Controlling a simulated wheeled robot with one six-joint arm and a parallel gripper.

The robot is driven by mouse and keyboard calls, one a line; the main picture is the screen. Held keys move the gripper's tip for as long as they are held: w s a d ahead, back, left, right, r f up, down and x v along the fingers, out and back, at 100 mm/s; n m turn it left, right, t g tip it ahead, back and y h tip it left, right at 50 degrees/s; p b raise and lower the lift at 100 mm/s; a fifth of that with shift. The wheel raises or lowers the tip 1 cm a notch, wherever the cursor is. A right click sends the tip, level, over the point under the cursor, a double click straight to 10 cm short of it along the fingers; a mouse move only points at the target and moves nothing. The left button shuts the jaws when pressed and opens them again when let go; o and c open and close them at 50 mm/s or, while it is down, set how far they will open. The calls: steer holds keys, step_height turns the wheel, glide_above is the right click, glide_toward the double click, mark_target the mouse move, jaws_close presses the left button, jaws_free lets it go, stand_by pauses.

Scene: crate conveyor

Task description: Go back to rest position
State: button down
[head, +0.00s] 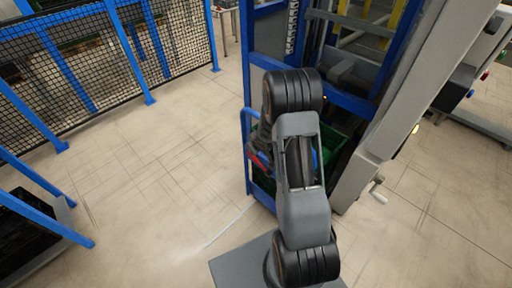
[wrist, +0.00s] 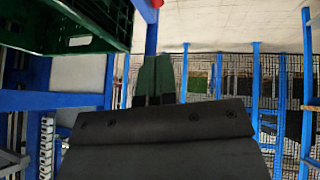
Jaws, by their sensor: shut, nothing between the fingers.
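My arm stands upright in the middle of the head view and hides part of the blue frame behind it. My gripper shows in the wrist view (wrist: 154,78), its two dark fingers together with nothing between them. In the head view the gripper end is mostly hidden behind my arm. A green crate (wrist: 68,38) fills the upper left of the wrist view, apart from the fingers. In the head view a green crate (head: 338,164) shows partly behind my arm, inside the blue frame.
A blue-framed lift (head: 247,110) and a grey column (head: 400,110) stand close behind my arm. A black mesh fence (head: 100,50) runs along the upper left. A blue rack with a dark crate (head: 30,235) is at lower left. The floor (head: 150,165) between is clear.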

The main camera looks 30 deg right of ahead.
steer(key=shift+s+d+r, duration=0.15)
steer(key=shift+s+r, duration=0.1)
steer(key=shift+r, duration=0.25)
steer(key=s+d+r+m+g+h, duration=0.25)
steer(key=s+g, duration=0.25)
steer(key=s, duration=0.4)
steer(key=s+a+r+t+y, duration=0.1)
steer(key=s+a+r, duration=0.5)
steer(key=r, duration=0.5)
steer(key=s+a+r+t+y, duration=0.1)
steer(key=s+a+r, duration=0.5)
steer(key=r, duration=0.5)
steer(key=a, duration=0.2)
steer(key=shift+a+m+y, duration=0.35)
steer(key=shift+a, duration=0.05)
